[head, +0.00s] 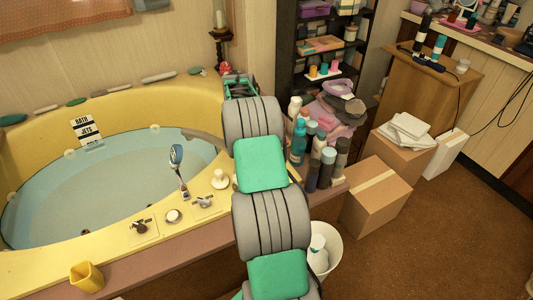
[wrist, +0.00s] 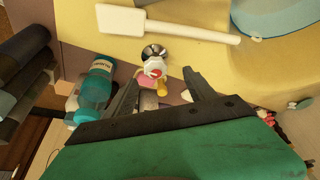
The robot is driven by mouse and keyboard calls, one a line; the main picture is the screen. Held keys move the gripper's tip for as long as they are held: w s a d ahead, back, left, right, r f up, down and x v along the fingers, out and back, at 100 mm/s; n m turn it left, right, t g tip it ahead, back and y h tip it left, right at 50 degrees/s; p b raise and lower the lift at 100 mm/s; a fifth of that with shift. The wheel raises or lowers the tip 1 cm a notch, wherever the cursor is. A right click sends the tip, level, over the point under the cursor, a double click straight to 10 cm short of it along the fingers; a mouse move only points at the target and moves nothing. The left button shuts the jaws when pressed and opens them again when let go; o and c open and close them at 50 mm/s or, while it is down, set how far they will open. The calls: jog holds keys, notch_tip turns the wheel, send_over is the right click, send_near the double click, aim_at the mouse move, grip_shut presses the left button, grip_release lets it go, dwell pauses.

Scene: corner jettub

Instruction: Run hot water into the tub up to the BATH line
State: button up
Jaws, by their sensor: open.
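The yellow corner tub (head: 190,95) holds pale blue water (head: 100,190). A black-and-white sign reading BATH and JETS (head: 85,130) is on its far inner wall; I cannot tell exactly where the water stands against its lines. A pale spout (head: 205,141) reaches over the water from behind my arm, and shows in the wrist view (wrist: 165,25); no stream is visible. In the wrist view a tap handle with a red mark (wrist: 154,68) sits on a chrome base. My gripper (wrist: 161,76) is open, its fingers on either side of this handle; contact is unclear.
A yellow cup (head: 87,276) stands at lower left. Several bottles (head: 327,165) crowd right of my arm; a teal bottle (wrist: 97,90) is beside my gripper. A cardboard box (head: 375,200) is on the floor.

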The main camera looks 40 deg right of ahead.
jog(key=shift+m, duration=0.3)
jog(key=x, duration=0.3)
jog(key=b+x, duration=0.1)
jog(key=x, duration=0.3)
jog(key=s+d+x, duration=0.1)
jog(key=x, duration=0.2)
jog(key=shift+d+f, duration=0.1)
jog(key=shift+d, duration=0.1)
jog(key=shift+c, duration=0.4)
